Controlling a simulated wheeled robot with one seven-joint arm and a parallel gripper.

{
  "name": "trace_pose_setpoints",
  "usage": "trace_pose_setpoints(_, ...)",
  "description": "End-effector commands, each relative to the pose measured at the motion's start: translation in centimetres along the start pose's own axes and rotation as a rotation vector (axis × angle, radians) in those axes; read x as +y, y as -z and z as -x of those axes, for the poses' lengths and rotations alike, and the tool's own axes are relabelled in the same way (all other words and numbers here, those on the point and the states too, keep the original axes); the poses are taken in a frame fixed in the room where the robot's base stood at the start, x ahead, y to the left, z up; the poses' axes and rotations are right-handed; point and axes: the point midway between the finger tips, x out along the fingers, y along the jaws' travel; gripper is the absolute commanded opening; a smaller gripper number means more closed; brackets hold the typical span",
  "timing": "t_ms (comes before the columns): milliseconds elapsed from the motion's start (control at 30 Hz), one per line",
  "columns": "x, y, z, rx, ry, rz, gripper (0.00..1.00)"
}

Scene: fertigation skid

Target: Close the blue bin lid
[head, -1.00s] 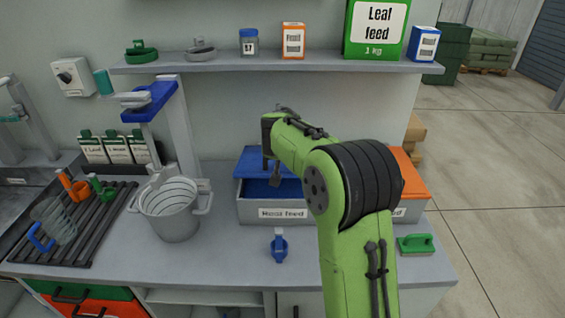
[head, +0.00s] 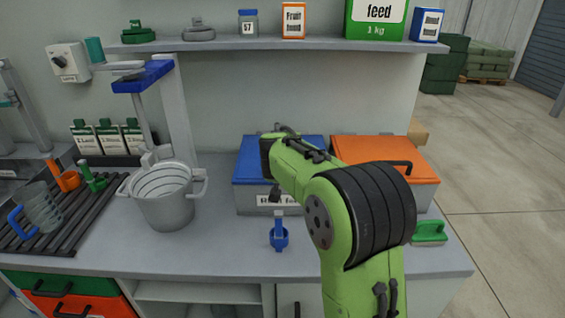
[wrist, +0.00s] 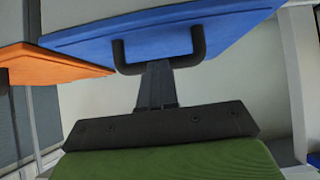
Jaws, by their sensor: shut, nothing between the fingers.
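The blue bin lid (head: 250,165) lies down over its grey bin (head: 246,200), at about the level of the orange lid beside it. No opening into the bin shows. My arm hides the lid's right front part and some of the bin's label. My gripper (head: 275,194) is shut and empty, at the front edge of the lid in the head view. In the wrist view the blue lid (wrist: 240,30) and its dark U-shaped handle (wrist: 120,55) stand just beyond my shut fingers (wrist: 157,85). I cannot tell whether they touch the handle.
An orange-lidded bin (head: 375,155) stands directly right. A blue scoop-like item (head: 279,236) lies in front of the blue bin, and a green-handled brush (head: 429,232) at the right. A grey bucket (head: 165,205) stands left. A shelf (head: 215,45) with packages runs above.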

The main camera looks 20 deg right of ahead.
Motion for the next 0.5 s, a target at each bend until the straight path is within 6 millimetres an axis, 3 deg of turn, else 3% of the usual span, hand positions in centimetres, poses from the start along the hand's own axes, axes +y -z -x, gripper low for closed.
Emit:
trace_pose_setpoints(367, 0.0, 0.1, 0.1, -0.001, 0.0, 0.0, 0.0)
trace_pose_setpoints(500, 0.1, 1.3, 1.2, 0.0, 0.0, 0.0, 0.0)
